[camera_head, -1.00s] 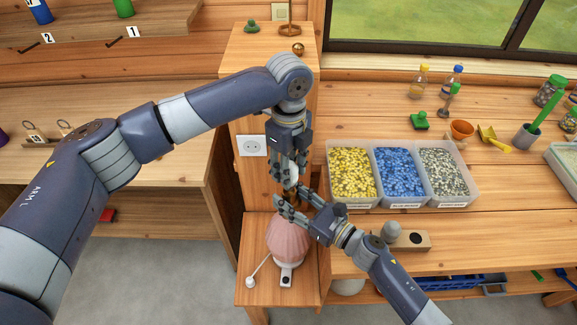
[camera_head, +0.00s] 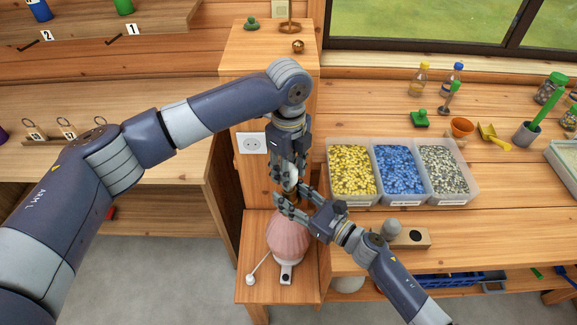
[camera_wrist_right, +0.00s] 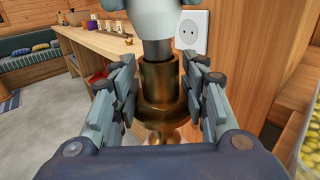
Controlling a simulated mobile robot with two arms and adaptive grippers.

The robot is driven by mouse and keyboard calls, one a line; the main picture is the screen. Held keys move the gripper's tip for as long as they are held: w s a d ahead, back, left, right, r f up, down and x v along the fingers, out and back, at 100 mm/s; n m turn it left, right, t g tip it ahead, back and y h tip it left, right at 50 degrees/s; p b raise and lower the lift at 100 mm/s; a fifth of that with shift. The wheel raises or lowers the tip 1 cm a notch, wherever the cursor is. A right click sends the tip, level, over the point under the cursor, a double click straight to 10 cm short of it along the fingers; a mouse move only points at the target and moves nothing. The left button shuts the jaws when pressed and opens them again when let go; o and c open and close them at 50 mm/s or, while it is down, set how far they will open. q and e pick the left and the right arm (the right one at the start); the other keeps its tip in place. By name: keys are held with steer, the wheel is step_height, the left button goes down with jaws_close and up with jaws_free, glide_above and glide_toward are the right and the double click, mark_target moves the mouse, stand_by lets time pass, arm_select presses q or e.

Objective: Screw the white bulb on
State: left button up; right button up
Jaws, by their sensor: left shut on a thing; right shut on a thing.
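The lamp (camera_head: 287,240) has a rounded pink body and stands on the low wooden shelf. Its brass socket (camera_wrist_right: 160,92) is upright in the right wrist view. My right gripper (camera_head: 292,204) comes in from the lower right and is shut on the socket, with a finger on each side. The white bulb (camera_wrist_right: 154,18) is directly above the socket, its grey base (camera_wrist_right: 157,49) meeting the socket's mouth; how deep it sits I cannot tell. My left gripper (camera_head: 289,178) points down from above, shut on the bulb, and mostly hides it in the head view.
Bins of yellow (camera_head: 351,172), blue (camera_head: 398,174) and grey pieces stand on the bench close to the right. A wooden block with a grey knob (camera_head: 408,238) lies near my right arm. A wall socket (camera_head: 252,144) is left of my left gripper.

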arm_select(q)
steer(key=shift+f, duration=0.8)
steer(key=m, duration=1.9)
steer(key=shift+w+m, duration=0.1)
steer(key=shift+m, duration=0.3)
steer(key=o, duration=0.9)
